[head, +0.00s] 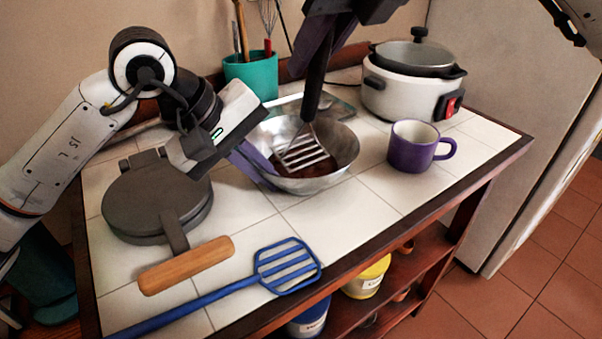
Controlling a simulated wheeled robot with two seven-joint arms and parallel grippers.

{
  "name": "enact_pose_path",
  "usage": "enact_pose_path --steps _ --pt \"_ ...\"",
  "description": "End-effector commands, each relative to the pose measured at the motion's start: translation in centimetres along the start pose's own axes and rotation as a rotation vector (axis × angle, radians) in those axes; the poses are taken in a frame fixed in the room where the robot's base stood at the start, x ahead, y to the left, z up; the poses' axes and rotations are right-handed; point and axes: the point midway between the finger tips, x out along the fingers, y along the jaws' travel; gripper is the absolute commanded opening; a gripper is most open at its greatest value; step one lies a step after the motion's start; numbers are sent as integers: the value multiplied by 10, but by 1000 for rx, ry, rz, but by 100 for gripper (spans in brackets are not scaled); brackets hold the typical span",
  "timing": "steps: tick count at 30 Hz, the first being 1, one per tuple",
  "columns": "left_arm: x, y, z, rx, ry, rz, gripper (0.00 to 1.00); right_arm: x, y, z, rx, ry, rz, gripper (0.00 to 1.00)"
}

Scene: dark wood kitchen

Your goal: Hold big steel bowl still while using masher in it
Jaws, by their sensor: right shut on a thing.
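The big steel bowl (340,150) stands upright on the white tiled counter, with some brown content inside. The masher (313,90) has a dark handle and a slatted steel head, which is down inside the bowl. My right gripper (318,50) comes in from the top and is shut on the masher's handle above the bowl. My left gripper (254,166) is at the bowl's left rim, its fingers against or around the rim. The view does not show whether those fingers are closed on it.
A dark waffle iron (150,205) with a wooden handle and a blue slotted spatula (288,267) lie left and in front. A purple mug (412,146) and a white cooker (405,95) stand right. A teal utensil holder (252,75) is behind.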

Motion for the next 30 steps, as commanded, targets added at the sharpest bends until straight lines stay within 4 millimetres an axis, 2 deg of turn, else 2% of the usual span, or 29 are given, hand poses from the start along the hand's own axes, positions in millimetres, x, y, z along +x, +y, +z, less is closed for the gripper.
enact_pose_path --steps 17,30 --pt "0 0 0 0 0 -1 0 1 0 -1 0 -1 -1 0" --pt "0 0 0 0 -1 -1 0 10 0 -8 1 -1 -2 0"
